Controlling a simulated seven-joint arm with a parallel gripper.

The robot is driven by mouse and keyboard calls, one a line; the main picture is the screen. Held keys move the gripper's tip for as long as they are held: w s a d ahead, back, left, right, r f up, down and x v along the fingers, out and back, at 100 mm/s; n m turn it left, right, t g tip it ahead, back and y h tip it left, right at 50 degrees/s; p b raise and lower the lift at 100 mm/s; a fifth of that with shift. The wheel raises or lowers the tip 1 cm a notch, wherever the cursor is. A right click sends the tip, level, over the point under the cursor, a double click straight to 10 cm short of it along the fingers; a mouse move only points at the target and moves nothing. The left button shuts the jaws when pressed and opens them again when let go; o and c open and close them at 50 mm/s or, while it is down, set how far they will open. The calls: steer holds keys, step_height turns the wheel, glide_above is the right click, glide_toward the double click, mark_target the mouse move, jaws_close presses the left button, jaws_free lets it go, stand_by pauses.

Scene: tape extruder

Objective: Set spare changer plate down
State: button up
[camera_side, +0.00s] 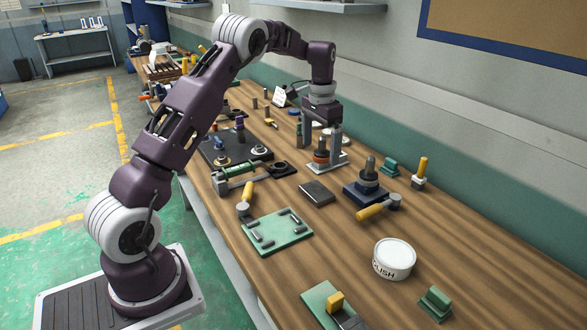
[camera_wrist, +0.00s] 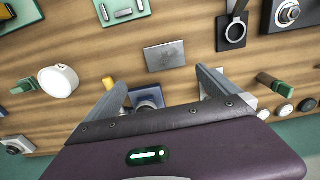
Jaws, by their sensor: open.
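A dark grey flat rectangular plate (camera_side: 317,194), which looks like the spare changer plate, lies flat on the wooden bench. It also shows in the wrist view (camera_wrist: 165,56), just beyond my fingertips. My gripper (camera_side: 322,147) points down, with its two fingers apart and nothing held between them. It is behind the plate in the side view and apart from it. In that view an orange-ringed tool on a pale base (camera_side: 326,164) appears between or close to the fingers; I cannot tell the exact gap. A blue block (camera_wrist: 148,97) shows between the fingers in the wrist view, partly hidden.
A blue base with a dark knob (camera_side: 368,186) and a yellow-handled mallet (camera_side: 378,208) lie right of the plate. A green tray (camera_side: 270,232) is in front. A white tub (camera_side: 394,259) stands front right. A dark fixture board (camera_side: 222,153) is left. Bare wood surrounds the plate.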

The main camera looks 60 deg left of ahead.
steer(key=s+d+r+t, duration=0.2)
steer(key=s+d+r, duration=0.9)
steer(key=d+r, duration=0.3)
steer(key=s+d+r+t, duration=0.1)
steer(key=s+d, duration=0.1)
steer(key=s, duration=0.4)
steer(key=s+d+r+t, duration=0.1)
steer(key=s+d+r, duration=0.1)
steer(key=s, duration=0.4)
steer(key=shift+d, duration=0.75)
steer(key=shift+t, duration=0.7)
steer(key=s+d+f, duration=0.1)
steer(key=s, duration=0.2)
steer(key=s+d+f, duration=0.1)
steer(key=s, duration=0.2)
steer(key=s+f, duration=0.1)
steer(key=s, duration=0.2)
steer(key=shift+s+d+f, duration=0.35)
steer(key=shift+s+d, duration=0.05)
steer(key=shift+c, duration=0.7)
steer(key=shift+s+f, duration=0.25)
steer(key=shift+s, duration=0.05)
steer(key=shift+c, duration=0.9)
